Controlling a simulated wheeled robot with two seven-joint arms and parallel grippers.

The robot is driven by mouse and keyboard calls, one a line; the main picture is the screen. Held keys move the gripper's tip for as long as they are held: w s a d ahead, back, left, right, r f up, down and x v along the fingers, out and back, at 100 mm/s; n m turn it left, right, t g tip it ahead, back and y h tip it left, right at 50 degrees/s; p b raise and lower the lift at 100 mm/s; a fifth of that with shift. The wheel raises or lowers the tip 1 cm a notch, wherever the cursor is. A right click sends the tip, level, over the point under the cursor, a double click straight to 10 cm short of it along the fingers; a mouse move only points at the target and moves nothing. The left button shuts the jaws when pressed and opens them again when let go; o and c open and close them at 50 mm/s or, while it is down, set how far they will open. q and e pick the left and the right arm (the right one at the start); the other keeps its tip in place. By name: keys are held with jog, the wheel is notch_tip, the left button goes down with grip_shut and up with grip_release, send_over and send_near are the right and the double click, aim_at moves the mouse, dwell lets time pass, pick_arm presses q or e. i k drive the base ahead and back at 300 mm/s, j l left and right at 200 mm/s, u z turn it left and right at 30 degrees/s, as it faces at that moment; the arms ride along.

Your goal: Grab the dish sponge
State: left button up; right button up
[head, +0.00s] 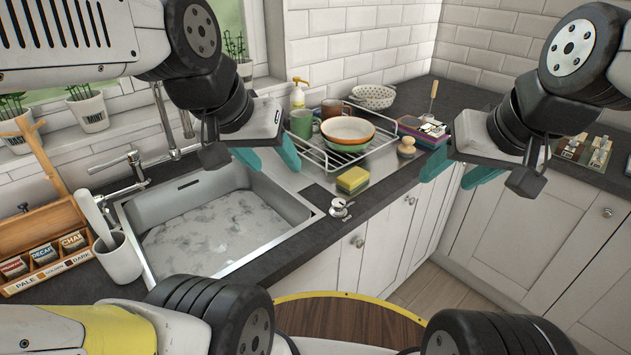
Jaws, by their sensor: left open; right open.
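The dish sponge (352,180) is a small block, yellow with a green layer. It lies on the drainer surface to the right of the sink, near the worktop's front edge. My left gripper (248,160) is open and empty above the sink, to the left of the sponge, with teal fingertips showing. My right gripper (457,175) is open and empty, to the right of the sponge and in front of the cupboards. Neither gripper touches the sponge.
The sink (215,225) lies left of the sponge. A dish rack (330,158) with bowls (348,130) and mugs stands behind it. A drain knob (340,208) sits in front. A white cup (120,262) stands at left.

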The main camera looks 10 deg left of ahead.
aim_at(350, 181)
jog(key=l+u, duration=0.35)
jog(key=u, duration=0.15)
jog(key=l+u, duration=0.35)
jog(key=u, duration=0.15)
jog(key=i+l, duration=0.05)
